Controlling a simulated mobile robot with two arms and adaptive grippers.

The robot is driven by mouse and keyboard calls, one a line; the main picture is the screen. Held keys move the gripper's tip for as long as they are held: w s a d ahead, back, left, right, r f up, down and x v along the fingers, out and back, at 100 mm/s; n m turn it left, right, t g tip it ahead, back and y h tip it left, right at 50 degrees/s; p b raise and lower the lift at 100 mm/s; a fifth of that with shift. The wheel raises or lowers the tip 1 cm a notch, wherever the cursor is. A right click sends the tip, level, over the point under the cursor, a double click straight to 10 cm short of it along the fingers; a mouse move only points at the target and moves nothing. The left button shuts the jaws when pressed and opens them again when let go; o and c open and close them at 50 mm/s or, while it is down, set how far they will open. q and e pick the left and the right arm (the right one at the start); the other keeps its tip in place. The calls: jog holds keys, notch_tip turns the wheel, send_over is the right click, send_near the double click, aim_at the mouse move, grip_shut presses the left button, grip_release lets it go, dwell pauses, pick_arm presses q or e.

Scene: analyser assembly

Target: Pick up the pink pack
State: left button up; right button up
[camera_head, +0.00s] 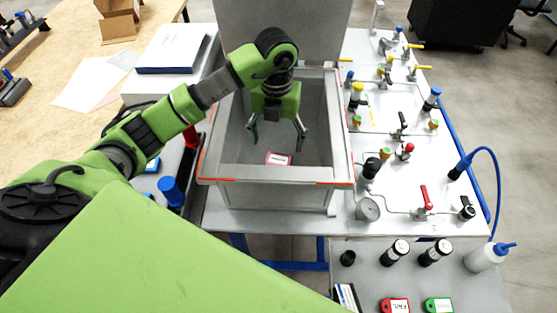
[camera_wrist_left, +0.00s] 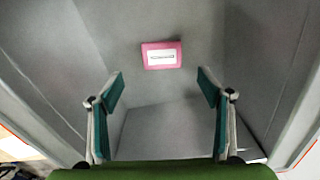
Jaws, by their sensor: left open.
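The pink pack (camera_head: 278,159) lies on the floor of a deep grey open box (camera_head: 264,175). It has a white label with dark print. In the left wrist view the pink pack (camera_wrist_left: 161,55) shows whole, ahead of and between the fingertips. My left gripper (camera_head: 277,135) reaches down into the box from above. It is open and empty, its fingers spread apart above the pack and not touching it. In the left wrist view the left gripper (camera_wrist_left: 160,88) shows its two teal finger pads wide apart. My right gripper is in neither view.
The box walls stand close around my left gripper, with a raised lid (camera_head: 283,30) behind. A panel with valves and fittings (camera_head: 400,130) lies to the right. A wash bottle (camera_head: 484,258) and red and green tags stand at the lower right.

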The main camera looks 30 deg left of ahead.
aim_at(278, 160)
pick_arm(q)
notch_tip(278, 160, down, 2)
jog(key=shift+f, duration=0.1)
jog(key=shift+f+p, duration=0.45)
jog(key=shift+f, duration=0.05)
jog(key=f, duration=0.2)
jog(key=f+p, duration=0.1)
jog(key=shift+w+d+f, duration=0.15)
jog(key=shift+w+f, duration=0.05)
jog(key=shift+f, duration=0.55)
jog(key=shift+c, duration=0.5)
jog(key=c, duration=1.1)
